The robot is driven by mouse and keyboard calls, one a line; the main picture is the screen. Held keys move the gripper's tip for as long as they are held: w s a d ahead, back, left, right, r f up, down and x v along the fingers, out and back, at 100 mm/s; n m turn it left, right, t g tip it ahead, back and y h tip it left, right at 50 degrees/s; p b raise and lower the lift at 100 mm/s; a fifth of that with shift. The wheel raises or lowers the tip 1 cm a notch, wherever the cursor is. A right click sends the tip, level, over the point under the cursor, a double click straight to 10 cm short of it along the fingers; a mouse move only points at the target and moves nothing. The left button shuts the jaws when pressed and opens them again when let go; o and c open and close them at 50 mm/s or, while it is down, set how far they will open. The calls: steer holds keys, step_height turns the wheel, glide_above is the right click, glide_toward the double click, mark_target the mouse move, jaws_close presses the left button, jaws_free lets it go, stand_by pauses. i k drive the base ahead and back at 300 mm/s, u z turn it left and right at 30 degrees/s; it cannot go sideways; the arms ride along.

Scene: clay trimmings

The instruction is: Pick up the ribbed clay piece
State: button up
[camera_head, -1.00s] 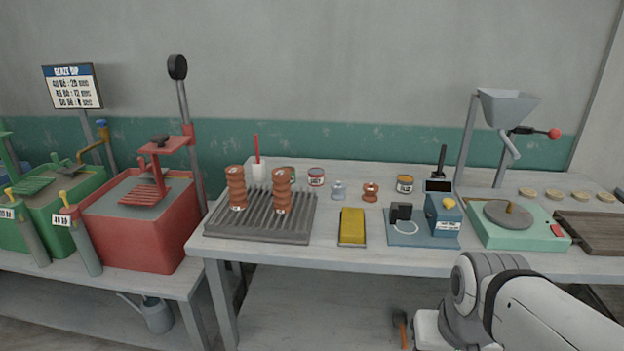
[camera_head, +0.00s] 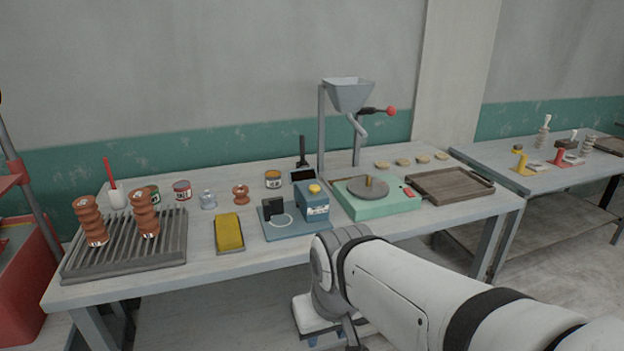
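Two tall orange-brown ribbed clay pieces stand upright on a grey slatted rack (camera_head: 125,267) at the left of the table. One is the left ribbed piece (camera_head: 91,222) and the other is the right ribbed piece (camera_head: 145,216), a short gap apart. A much smaller brown grooved clay piece (camera_head: 240,195) stands farther right, behind a yellow block. My white arm reaches in from the lower right, in front of the table and well right of the rack.
A yellow block (camera_head: 229,233), a blue device (camera_head: 312,202) and a green turntable unit (camera_head: 378,196) line the table. Cans, a glass bottle (camera_head: 208,200) and a hopper (camera_head: 348,95) stand behind. A wooden tray (camera_head: 450,185) lies right. A second table holds small tools.

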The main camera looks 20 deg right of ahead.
mark_target(87, 207)
steer(key=z, duration=2)
steer(key=k, duration=1.6)
steer(key=u, duration=1.55)
steer(key=i, duration=1)
steer(key=z, duration=0.05)
